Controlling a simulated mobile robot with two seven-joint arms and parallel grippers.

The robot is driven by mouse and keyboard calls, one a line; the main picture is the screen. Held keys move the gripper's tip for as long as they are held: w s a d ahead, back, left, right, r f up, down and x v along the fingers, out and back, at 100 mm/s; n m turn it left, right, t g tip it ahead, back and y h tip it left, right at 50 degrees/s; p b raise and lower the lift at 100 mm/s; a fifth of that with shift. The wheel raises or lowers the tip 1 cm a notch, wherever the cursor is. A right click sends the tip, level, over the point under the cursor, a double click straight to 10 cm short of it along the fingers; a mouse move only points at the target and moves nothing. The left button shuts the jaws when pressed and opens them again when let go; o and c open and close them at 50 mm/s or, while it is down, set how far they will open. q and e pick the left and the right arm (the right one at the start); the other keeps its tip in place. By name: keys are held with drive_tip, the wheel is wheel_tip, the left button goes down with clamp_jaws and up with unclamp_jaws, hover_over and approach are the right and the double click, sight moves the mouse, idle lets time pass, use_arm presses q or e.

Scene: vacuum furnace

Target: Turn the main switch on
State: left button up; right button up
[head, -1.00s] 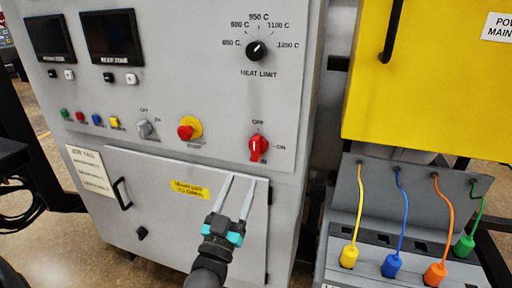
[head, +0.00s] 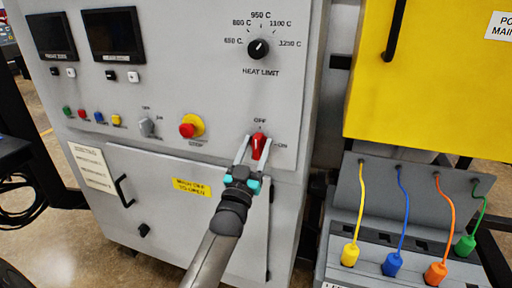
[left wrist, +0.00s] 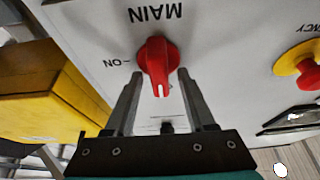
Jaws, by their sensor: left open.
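The red main switch (head: 258,147) is on the grey panel, with OFF above it and ON to its right. Its handle stands about upright. My right gripper is not in view.
The red emergency knob on a yellow base (head: 190,127) is left of the switch. The heat limit dial (head: 258,49) is above it. A yellow cabinet (head: 428,80) and a sloped box with coloured cables (head: 385,215) stand at the right.

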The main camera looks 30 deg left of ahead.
use_arm(q)
drive_tip(key=shift+c, duration=0.2)
clamp_jaws()
idle(0.3)
